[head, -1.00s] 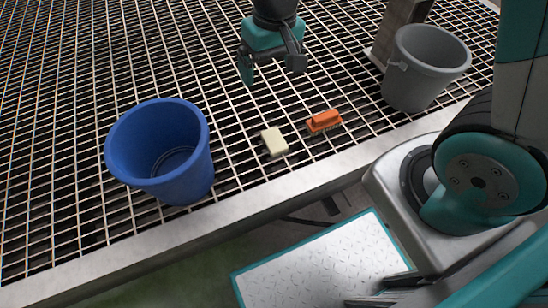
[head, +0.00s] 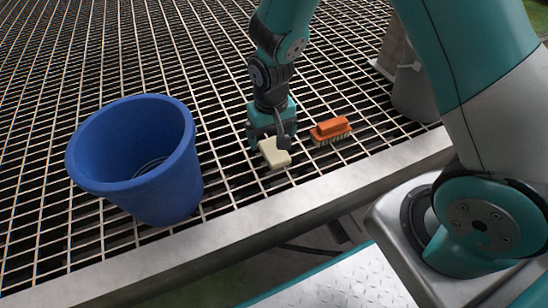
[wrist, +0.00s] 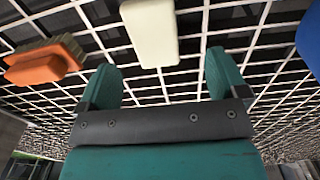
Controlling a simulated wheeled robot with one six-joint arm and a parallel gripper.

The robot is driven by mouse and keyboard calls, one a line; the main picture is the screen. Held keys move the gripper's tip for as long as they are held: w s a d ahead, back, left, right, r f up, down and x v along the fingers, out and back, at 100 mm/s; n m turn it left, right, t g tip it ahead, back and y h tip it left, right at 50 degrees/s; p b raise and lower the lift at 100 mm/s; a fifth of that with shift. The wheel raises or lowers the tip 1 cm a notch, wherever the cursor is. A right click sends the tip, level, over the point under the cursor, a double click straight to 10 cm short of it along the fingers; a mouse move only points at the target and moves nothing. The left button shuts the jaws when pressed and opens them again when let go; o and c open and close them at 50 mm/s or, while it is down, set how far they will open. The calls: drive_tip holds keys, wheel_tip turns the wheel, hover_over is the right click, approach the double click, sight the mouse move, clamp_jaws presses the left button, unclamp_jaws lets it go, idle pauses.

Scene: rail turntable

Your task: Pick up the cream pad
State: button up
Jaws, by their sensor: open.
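The cream pad (head: 274,153) lies on the metal grating, between the blue bucket and the orange brush. My gripper (head: 271,141) is just above the pad in the head view and hides part of its far side. In the wrist view the pad (wrist: 151,30) shows beyond the fingertips, roughly between them. My gripper (wrist: 160,75) is open there, with two teal fingers spread apart and nothing between them. Whether a finger touches the pad cannot be told.
An orange brush (head: 331,130) lies close to the right of the pad. A blue bucket (head: 140,160) stands to the left. A grey bucket (head: 413,95) is at the right, partly hidden by my arm. The grating's pale front edge (head: 270,225) runs nearby.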

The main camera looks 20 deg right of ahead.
sight(274, 149)
drive_tip(key=f+b, duration=0.1)
drive_tip(key=f, duration=0.1)
drive_tip(key=f+b, duration=0.1)
drive_tip(key=f, duration=0.1)
drive_tip(key=f+b, duration=0.1)
drive_tip(key=f, duration=0.1)
drive_tip(key=shift+w+d+b, duration=0.1)
drive_tip(key=shift+d+b, duration=0.3)
drive_tip(key=shift+r, duration=0.1)
drive_tip(key=c, duration=1.1)
drive_tip(key=shift+r, duration=0.1)
wheel_tip(274, 149, up, 20)
drive_tip(key=p, duration=0.9)
drive_tip(key=shift+p, duration=0.3)
drive_tip(key=shift+o, duration=1.3)
drive_tip(key=shift+c, duration=0.5)
